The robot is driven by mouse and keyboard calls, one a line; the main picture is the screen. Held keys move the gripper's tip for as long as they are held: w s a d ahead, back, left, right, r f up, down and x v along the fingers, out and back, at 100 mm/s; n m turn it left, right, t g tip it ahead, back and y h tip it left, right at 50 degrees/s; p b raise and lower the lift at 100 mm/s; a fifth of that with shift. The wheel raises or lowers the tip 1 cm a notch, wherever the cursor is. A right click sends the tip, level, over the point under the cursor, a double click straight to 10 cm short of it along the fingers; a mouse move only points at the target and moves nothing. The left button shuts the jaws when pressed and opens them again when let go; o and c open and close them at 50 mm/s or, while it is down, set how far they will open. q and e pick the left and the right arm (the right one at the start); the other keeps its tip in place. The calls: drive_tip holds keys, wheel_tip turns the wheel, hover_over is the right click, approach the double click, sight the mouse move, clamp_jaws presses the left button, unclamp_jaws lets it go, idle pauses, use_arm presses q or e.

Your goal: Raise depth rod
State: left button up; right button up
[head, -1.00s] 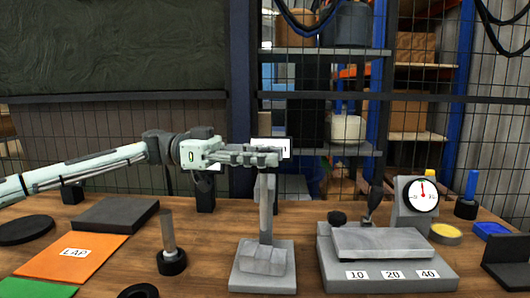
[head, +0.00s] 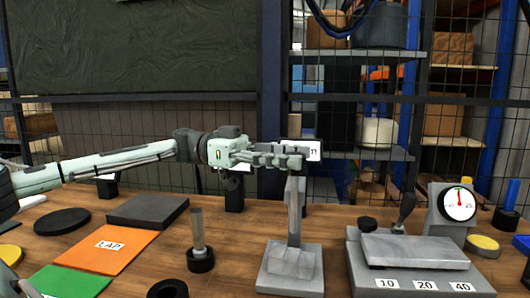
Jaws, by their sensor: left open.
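A grey stand (head: 290,268) with a square base and an upright grey post (head: 294,210) stands on the table at the centre. A white label plate (head: 315,150) shows at its top, partly hidden behind my gripper. I cannot tell which part of the stand is the depth rod. My left gripper (head: 292,160) reaches in from the left, level, with its open fingers at the top of the post. I cannot tell whether they touch it. My right gripper is not in view.
A grey block with a dial gauge (head: 459,202) and plates marked 10, 20, 40 (head: 425,284) stands at the right. A short rod in a black ring (head: 200,260) stands left of the stand. An orange LAP mat (head: 107,250) and a dark slab (head: 148,210) lie further left.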

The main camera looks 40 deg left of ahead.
use_arm(q)
drive_tip(key=v, duration=1.1)
drive_tip(key=shift+r, duration=0.1)
